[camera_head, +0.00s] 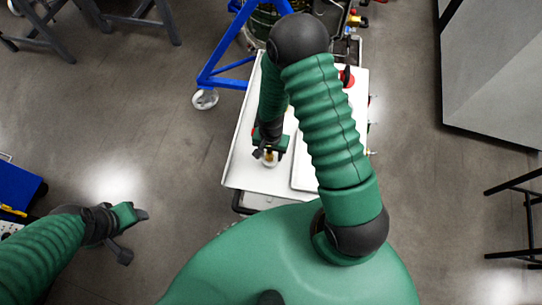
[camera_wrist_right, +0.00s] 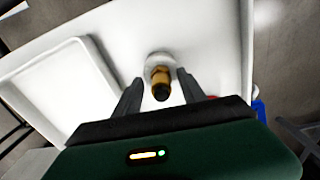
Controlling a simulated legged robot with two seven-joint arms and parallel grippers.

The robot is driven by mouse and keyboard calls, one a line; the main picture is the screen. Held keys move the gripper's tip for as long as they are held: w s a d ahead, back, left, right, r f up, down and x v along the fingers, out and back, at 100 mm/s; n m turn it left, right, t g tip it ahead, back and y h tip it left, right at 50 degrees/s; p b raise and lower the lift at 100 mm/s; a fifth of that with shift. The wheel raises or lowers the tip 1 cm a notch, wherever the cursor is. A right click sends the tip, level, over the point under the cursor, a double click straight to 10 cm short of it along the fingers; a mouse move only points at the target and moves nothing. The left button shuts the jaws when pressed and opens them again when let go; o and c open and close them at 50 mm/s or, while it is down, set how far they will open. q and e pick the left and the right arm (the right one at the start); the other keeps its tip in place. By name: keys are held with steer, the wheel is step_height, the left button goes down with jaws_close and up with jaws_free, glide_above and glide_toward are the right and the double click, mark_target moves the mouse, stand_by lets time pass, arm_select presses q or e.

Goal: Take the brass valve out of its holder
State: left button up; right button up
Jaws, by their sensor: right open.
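The brass valve (camera_wrist_right: 161,77) stands in a round white holder (camera_wrist_right: 160,59) on a white cart top. It has a gold body and a dark end. My right gripper (camera_wrist_right: 158,85) is open, with one finger on each side of the valve and visible gaps between. In the head view the right gripper (camera_head: 271,148) is over the near left part of the cart, and the valve (camera_head: 269,156) shows small beneath it. My left gripper (camera_head: 133,233) is off to the lower left over the floor, away from the cart. Its fingers look spread, with nothing between them.
The white cart top (camera_head: 243,160) has a raised rim; a shallow white tray (camera_wrist_right: 62,95) lies on it beside the holder. A blue wheeled frame (camera_head: 212,75) stands behind the cart. A grey cabinet (camera_head: 490,80) is at the right. Floor on the left is mostly clear.

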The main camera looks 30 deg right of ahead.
steer(key=shift+a+r, duration=0.2)
steer(key=shift+a, duration=0.45)
steer(key=shift+s+d+f, duration=0.1)
steer(key=shift+s+d, duration=0.05)
steer(key=shift+d, duration=0.45)
steer(key=shift+a, duration=0.3)
jaws_close()
steer(key=shift+s+d, duration=0.1)
steer(key=shift+s, duration=0.1)
